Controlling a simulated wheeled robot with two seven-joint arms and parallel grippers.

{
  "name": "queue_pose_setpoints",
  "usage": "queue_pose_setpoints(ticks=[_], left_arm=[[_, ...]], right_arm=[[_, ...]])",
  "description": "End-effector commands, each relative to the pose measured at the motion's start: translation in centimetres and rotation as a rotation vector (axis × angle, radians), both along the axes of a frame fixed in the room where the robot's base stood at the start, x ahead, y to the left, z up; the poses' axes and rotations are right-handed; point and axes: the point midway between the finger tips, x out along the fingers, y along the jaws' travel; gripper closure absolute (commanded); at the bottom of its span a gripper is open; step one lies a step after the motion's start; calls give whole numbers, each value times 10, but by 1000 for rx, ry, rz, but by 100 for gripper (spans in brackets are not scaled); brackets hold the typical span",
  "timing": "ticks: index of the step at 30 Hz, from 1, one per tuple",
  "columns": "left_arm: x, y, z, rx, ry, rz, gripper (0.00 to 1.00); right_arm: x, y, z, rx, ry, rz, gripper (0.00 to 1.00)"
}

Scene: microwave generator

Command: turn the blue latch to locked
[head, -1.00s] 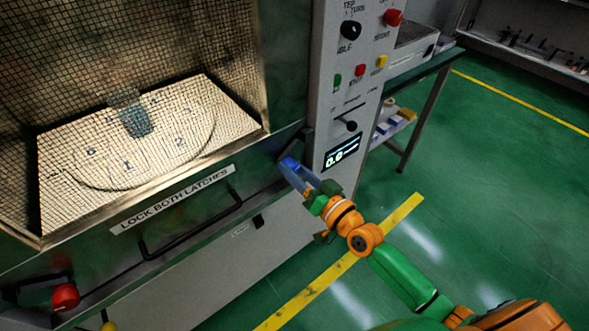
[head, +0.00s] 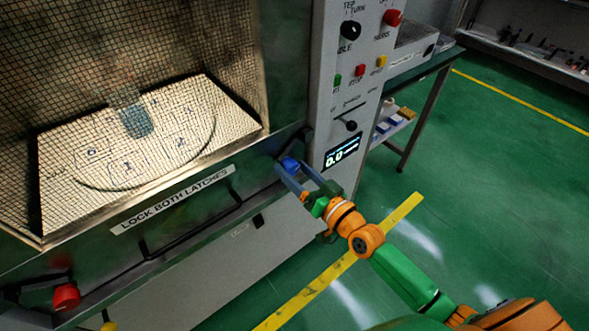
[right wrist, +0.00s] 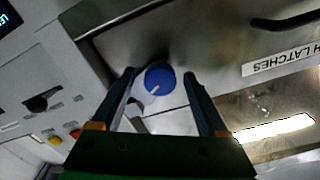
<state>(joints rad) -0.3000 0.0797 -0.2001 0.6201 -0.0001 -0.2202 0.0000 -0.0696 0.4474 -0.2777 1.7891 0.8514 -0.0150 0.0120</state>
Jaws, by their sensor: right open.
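The blue latch (head: 289,164) is a round knob at the right end of the microwave door's lower edge. In the right wrist view the blue latch (right wrist: 159,79) shows a pale pointer mark toward its lower left. My right gripper (head: 293,172) is open, with its fingers reaching to the latch. In the right wrist view the fingers of my right gripper (right wrist: 160,76) stand on both sides of the knob, with gaps showing; whether either touches it I cannot tell. My left gripper is not in view.
A red knob (head: 66,297) sits at the door's lower left. A black door handle (head: 190,232) runs below the "LOCK BOTH LATCHES" label (head: 175,200). The control panel (head: 345,100) stands close to the right of the latch. Green floor is open at the right.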

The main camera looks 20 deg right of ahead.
Motion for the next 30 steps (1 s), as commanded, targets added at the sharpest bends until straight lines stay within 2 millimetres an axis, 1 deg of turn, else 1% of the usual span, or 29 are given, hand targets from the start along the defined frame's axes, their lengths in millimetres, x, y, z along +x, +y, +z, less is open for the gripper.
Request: queue_pose_setpoints(ticks=[9,12,15,26,28,29,30], left_arm=[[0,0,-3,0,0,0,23],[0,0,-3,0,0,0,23],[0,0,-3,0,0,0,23],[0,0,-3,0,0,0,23],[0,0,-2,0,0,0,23],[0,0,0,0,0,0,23],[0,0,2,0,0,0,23]], right_arm=[[-51,-18,-2,-2,3,1,23],[-60,-22,-1,-2,2,0,23],[-64,-23,0,-1,1,0,23],[-64,-23,0,-1,1,0,23],[-63,-27,-10,-21,23,-14,23],[-62,-31,-22,-41,48,-28,23],[-62,-39,-44,-83,99,-52,23]])
